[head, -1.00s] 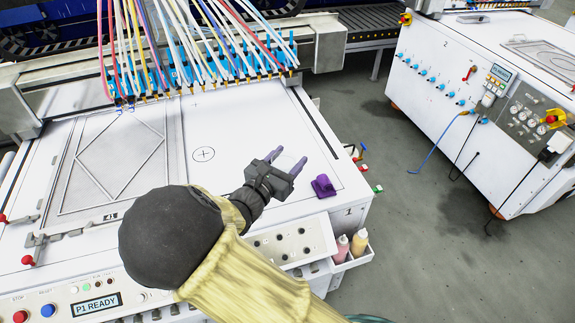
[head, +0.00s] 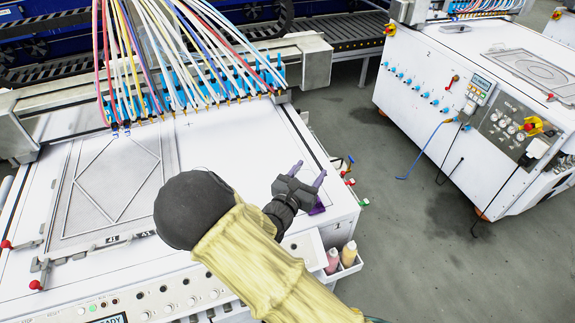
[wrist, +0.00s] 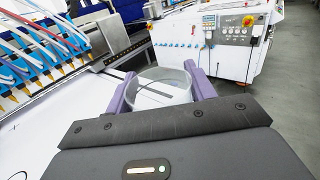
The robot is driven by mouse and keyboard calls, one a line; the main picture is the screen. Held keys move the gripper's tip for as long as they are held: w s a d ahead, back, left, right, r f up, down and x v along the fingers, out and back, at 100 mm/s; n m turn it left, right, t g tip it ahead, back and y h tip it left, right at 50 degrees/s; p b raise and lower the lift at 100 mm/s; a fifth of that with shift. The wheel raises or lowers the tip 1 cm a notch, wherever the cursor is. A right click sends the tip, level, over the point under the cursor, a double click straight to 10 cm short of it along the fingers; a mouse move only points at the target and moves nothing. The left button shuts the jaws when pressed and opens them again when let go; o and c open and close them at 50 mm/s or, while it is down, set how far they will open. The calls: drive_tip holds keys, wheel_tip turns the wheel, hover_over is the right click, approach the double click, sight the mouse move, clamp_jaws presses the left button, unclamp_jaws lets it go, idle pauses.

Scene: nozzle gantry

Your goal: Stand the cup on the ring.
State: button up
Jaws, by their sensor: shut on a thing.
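The cup (wrist: 160,92) is a clear, greyish, round vessel in the wrist view. It sits between the two purple fingers of my gripper (wrist: 161,74), which is shut on it. In the head view my gripper (head: 307,173) is over the right part of the white table, near its right edge. The clear cup is hard to make out there. I cannot tell how far the cup is above the table.
Hoses and a nozzle row (head: 190,108) cross the table's back. Bottles (head: 349,252) stand in a side bin. A second machine (head: 450,95) stands to the right across grey floor.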

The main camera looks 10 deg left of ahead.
drive_tip(key=s+d+f+n+y+p, duration=0.2)
drive_tip(key=d+y+p, duration=0.1)
drive_tip(key=d+p, duration=0.5)
drive_tip(key=s+d+f+n+t+y+p, duration=0.1)
drive_tip(key=s+d+f+y+p, duration=0.1)
drive_tip(key=d+p, duration=0.5)
drive_tip(key=d, duration=0.6)
drive_tip(key=shift+f+n+y+p, duration=0.35)
drive_tip(key=shift+n+y+p, duration=0.05)
drive_tip(key=shift+w, duration=0.1)
